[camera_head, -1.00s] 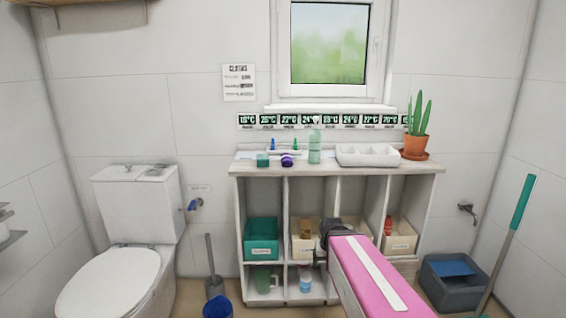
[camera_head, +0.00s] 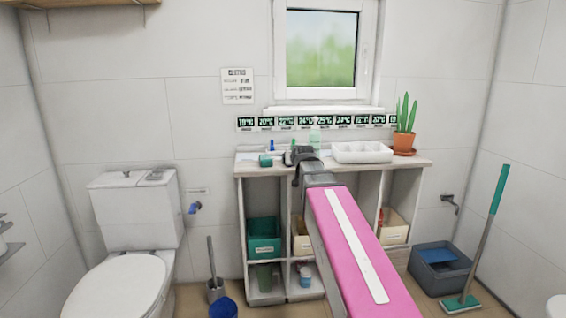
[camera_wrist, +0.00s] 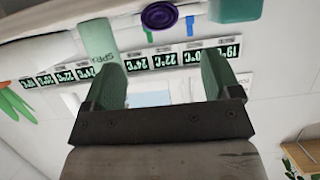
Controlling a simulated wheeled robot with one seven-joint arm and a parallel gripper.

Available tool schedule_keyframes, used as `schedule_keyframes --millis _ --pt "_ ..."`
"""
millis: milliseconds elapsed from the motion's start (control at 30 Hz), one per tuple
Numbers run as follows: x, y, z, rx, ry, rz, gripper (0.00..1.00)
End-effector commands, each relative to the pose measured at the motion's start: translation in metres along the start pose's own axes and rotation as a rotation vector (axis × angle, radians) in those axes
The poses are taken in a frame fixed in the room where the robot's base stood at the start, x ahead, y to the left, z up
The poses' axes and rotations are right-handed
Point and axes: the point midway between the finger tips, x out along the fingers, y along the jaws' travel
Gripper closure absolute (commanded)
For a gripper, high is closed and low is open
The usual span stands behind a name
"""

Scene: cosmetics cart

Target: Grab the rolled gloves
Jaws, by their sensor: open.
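The rolled gloves (camera_wrist: 160,15) show as a dark purple spiral roll at the top of the upside-down wrist view, between and beyond the fingertips. In the head view they are hidden behind my gripper. My gripper (camera_wrist: 160,68) is open, with its two green-tipped fingers apart and nothing between them. In the head view my gripper (camera_head: 299,156) is at the counter top, in front of where the gloves lay. I see no contact with the gloves.
On the counter (camera_head: 428,161), a teal block (camera_head: 265,160) is left of my gripper. A pale green bottle (camera_head: 314,137) and white tray (camera_head: 362,152) are to its right. A potted plant (camera_head: 404,140) stands at the right end.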

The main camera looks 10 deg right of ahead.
Motion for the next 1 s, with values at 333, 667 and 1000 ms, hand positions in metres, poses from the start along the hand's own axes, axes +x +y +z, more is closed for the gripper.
schedule_keyframes --millis 333,667,1000 --pt "0.040 0.000 -0.005 0.000 0.006 0.000 0.17" --pt "0.066 -0.001 -0.005 -0.001 0.006 0.000 0.17" --pt "0.108 -0.002 -0.006 -0.001 0.005 0.000 0.17"
